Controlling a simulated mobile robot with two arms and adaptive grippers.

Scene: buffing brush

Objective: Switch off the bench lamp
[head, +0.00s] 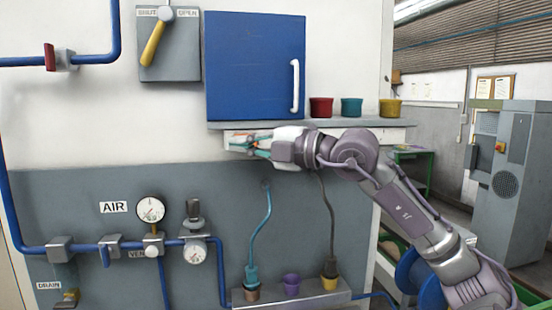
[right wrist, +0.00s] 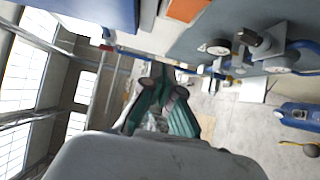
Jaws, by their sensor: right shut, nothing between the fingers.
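No lamp that I can name with certainty shows in either view. A white box-like shelf front (head: 400,134) runs below the blue cabinet. My right gripper (head: 262,145) is at its left end, with its teal fingers shut and empty, in front of a small orange-red patch. The right wrist view shows the shut fingers (right wrist: 163,88) and an orange patch (right wrist: 187,9) on a pale surface near the top edge. I cannot tell whether this patch is the lamp's switch or whether the fingers touch it. My left gripper is not in view.
The blue cabinet (head: 254,68) stands on the shelf beside red (head: 321,107), teal (head: 352,107) and yellow (head: 390,108) cups. A yellow-handled lever (head: 153,44) is at upper left. Blue pipes and gauges (head: 150,209) line the lower wall. Sockets with cables (head: 252,275) sit below my gripper.

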